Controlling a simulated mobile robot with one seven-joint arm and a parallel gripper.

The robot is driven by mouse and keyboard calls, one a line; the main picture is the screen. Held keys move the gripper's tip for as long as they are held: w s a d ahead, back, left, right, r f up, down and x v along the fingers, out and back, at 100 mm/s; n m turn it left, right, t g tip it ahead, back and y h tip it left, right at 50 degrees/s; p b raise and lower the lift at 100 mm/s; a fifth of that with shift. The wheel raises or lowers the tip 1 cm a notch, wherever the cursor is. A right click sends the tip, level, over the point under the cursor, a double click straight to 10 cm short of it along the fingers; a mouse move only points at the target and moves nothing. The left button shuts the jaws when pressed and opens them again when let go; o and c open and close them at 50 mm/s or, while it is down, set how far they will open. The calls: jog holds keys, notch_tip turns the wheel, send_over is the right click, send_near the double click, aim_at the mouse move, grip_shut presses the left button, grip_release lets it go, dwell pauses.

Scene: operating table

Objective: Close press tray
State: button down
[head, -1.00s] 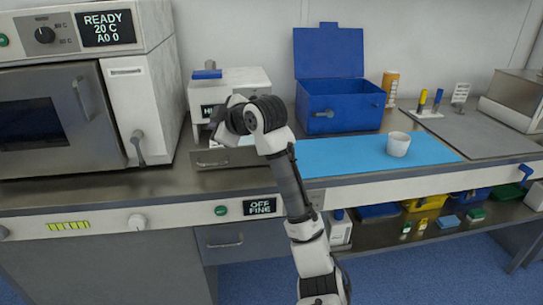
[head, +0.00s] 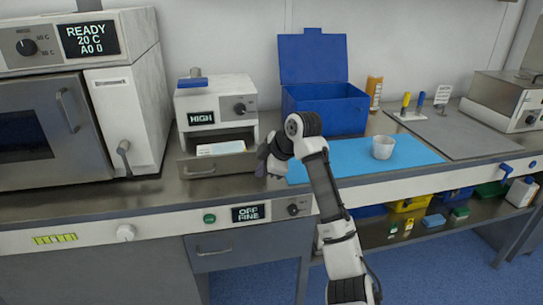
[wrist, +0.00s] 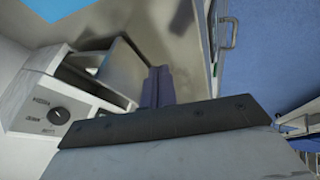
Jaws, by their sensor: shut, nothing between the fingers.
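The press (head: 216,105) is a small white box on the bench in the head view, with a display reading HIGH and a dial. Its grey tray (head: 215,165) is pulled out at the front, with a pale flat item (head: 220,148) lying in it. My gripper (head: 264,160) is just right of the tray front, partly hidden by my own wrist. In the wrist view, my gripper (wrist: 157,86) is shut and empty. The tray (wrist: 127,66) stands out from the press (wrist: 50,108) to the left of the fingers. I cannot tell whether they touch the tray.
A large steel-fronted oven (head: 60,120) stands left of the press. A blue open-lidded box (head: 325,105), a blue mat (head: 350,158) and a white cup (head: 383,147) are to the right. The bench in front of the tray is clear.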

jog(key=shift+w+a+r+p, duration=0.1)
jog(key=shift+w+a+p, duration=0.15)
jog(key=shift+w, duration=0.35)
jog(key=shift+w+a+p, duration=0.1)
jog(key=shift+w+p, duration=0.1)
jog(key=shift+w, duration=0.4)
jog(key=shift+w+a, duration=0.25)
jog(key=shift+w, duration=0.45)
jog(key=shift+w, duration=0.1)
